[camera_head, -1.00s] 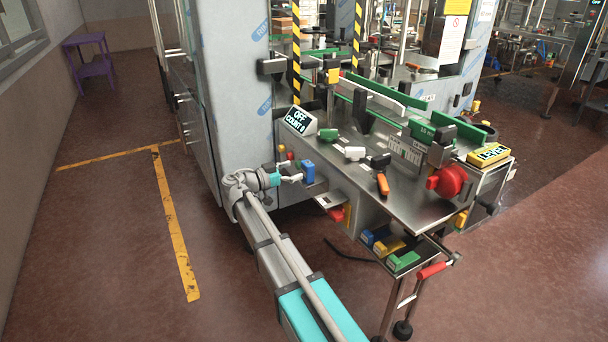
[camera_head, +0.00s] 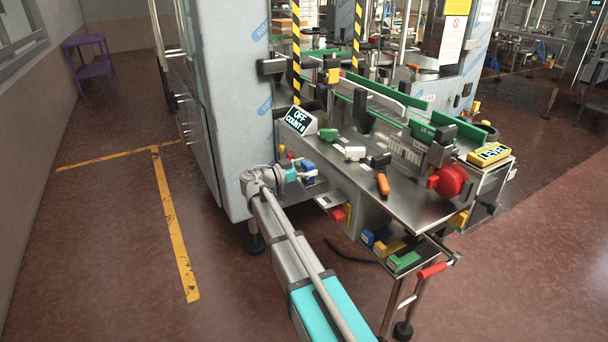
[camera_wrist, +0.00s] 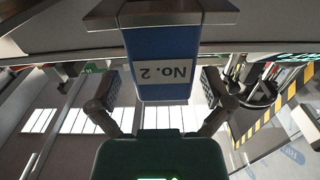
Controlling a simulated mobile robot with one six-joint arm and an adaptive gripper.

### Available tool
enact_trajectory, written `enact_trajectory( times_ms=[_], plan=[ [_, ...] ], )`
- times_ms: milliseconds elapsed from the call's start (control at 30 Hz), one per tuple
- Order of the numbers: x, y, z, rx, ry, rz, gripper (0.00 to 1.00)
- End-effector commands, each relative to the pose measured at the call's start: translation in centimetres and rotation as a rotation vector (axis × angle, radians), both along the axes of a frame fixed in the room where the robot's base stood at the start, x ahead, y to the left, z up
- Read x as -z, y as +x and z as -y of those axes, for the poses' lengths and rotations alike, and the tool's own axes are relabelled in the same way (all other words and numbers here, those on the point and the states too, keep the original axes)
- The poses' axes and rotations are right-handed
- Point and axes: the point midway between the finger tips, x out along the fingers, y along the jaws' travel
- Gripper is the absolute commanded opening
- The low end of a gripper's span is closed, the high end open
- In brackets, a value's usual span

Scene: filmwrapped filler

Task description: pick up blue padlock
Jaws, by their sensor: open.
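The blue padlock (camera_head: 309,166) is at the left end of the steel machine table. In the wrist view its blue body (camera_wrist: 160,48) hangs from the top of the picture, with a white "No. 2" label upside down. My gripper (camera_head: 300,175) is close to it at its left in the head view. In the wrist view my gripper (camera_wrist: 161,82) is open, with one finger on each side of the blue body and visible gaps to both. The padlock's shackle cannot be made out.
The steel table (camera_head: 400,205) carries an orange-handled tool (camera_head: 383,184) and an OFF counter display (camera_head: 299,120). A red and yellow item (camera_head: 340,212) sits below the table edge. Colored boxes (camera_head: 404,261) lie on a lower shelf.

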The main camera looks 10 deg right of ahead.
Motion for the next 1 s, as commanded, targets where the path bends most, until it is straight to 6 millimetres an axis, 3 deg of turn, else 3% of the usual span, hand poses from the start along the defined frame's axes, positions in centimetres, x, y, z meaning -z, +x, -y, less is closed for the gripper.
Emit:
enact_trajectory(
  times_ms=[267,733,767,1000],
  plan=[
    [0.0,-0.01,-0.03,0.0,0.0,0.0,0.98],
    [0.0,-0.02,-0.06,0.0,0.0,0.0,0.11],
    [0.0,-0.02,-0.06,0.0,0.0,0.0,0.07],
    [-0.04,-0.01,-0.07,-0.001,0.0,0.0,0.07]
  ],
)
